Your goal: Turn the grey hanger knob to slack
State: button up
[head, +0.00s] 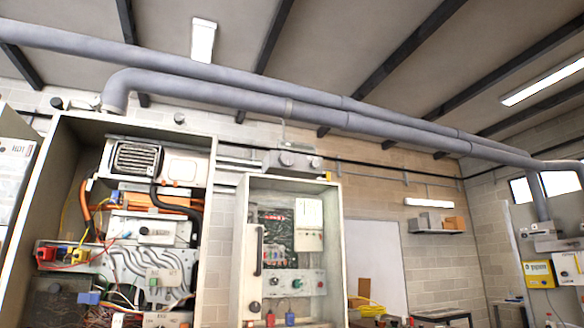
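I cannot pick out the grey hanger knob with certainty. A small round grey knob-like part (179,118) sits on top of the large open cabinet, below the thick grey pipes. A grey fitting with round faces (287,159) is on the wall under the pipes, above the smaller cabinet. A dark round part (57,103) is at the large cabinet's upper left corner. These are too small to read any setting or marking. My gripper is not in view.
Thick grey pipes (220,85) run across under the ceiling. The large open cabinet (52,200) holds wires and units. The smaller open cabinet (335,250) holds knobs and a circuit board. A shelf (437,231), a yellow box (538,274) and tables stand further right.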

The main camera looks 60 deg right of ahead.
aim_at(315, 164)
jog(key=k+l+z, duration=0.15)
jog(key=l, duration=0.25)
jog(key=l+z, duration=0.1)
jog(key=l, duration=0.35)
jog(key=k+l+z, duration=0.15)
jog(key=l, duration=0.25)
